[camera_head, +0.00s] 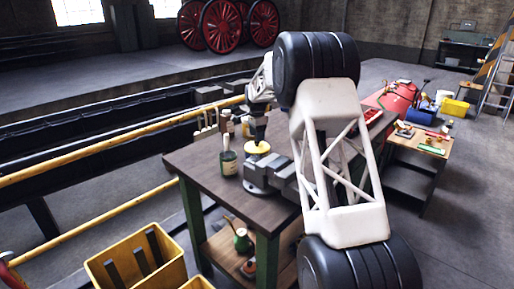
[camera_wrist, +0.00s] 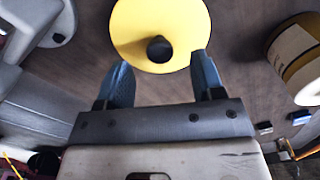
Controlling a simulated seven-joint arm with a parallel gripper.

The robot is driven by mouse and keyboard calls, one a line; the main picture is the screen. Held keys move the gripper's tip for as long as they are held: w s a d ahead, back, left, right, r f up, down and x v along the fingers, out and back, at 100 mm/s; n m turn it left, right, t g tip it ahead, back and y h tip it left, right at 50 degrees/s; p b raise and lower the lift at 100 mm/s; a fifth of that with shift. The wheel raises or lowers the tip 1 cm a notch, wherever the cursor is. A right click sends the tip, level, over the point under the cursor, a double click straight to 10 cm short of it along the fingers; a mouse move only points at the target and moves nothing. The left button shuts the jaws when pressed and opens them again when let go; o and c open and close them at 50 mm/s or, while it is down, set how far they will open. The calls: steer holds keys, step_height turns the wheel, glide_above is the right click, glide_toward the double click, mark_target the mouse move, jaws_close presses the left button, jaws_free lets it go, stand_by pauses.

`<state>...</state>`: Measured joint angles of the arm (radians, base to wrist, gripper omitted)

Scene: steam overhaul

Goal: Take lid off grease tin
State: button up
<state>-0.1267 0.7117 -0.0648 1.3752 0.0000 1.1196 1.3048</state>
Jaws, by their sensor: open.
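The grease tin's round yellow lid (camera_wrist: 178,18) with a dark knob (camera_wrist: 159,49) fills the upper middle of the wrist view. In the head view the yellow lid (camera_head: 257,148) shows on the dark-topped workbench, just behind the grey vice. The tin's body is mostly hidden. My gripper (camera_wrist: 162,60) is open, with its blue fingers apart at the near edge of the lid and the knob between and slightly beyond them. In the head view my gripper (camera_head: 258,137) points down just above the lid. I cannot tell whether the fingers touch it.
The grey vice (camera_head: 262,176) stands close in front of the lid. A labelled cylinder (camera_wrist: 296,58) is at the right in the wrist view. The bench top (camera_head: 205,170) is bare at the front left.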

mark_target(257, 144)
steer(key=shift+f, duration=2.1)
steer(key=shift+c, duration=0.2)
steer(key=c, duration=1)
